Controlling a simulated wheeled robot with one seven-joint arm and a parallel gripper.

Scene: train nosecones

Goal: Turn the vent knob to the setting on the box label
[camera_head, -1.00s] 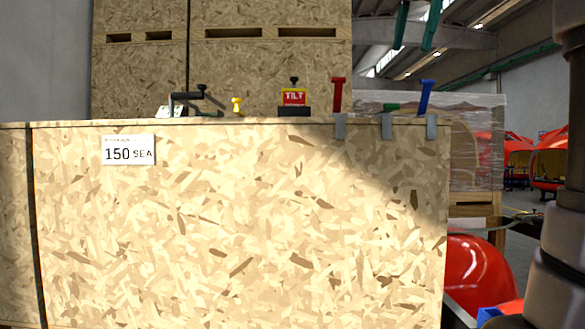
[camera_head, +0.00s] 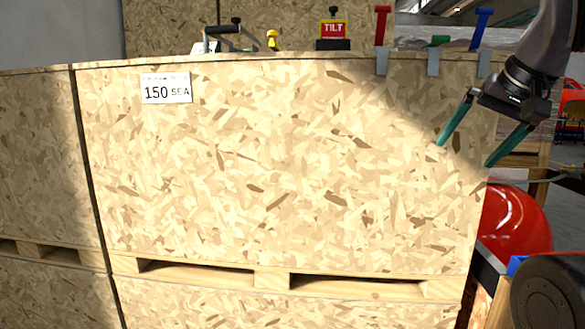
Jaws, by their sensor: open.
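A white label (camera_head: 166,88) reading "150 SEA" is on the upper left of the front of a large chipboard box (camera_head: 270,170). On top of the box stand a yellow knob-like piece (camera_head: 272,40), a black handle (camera_head: 222,30) and a red and yellow "TILT" device (camera_head: 333,31) with a black knob on top. I cannot tell which of these, if any, is the vent knob. My gripper (camera_head: 463,155) is at the right, in front of the box's right edge. Its two green fingers are spread and empty, well away from the things on top.
Red (camera_head: 381,26) and blue (camera_head: 481,28) T-shaped handles hang by grey hooks on the box's top right edge, with a green one (camera_head: 439,41) between them. A glossy red object (camera_head: 512,222) stands to the right. Another chipboard box (camera_head: 35,150) adjoins at left.

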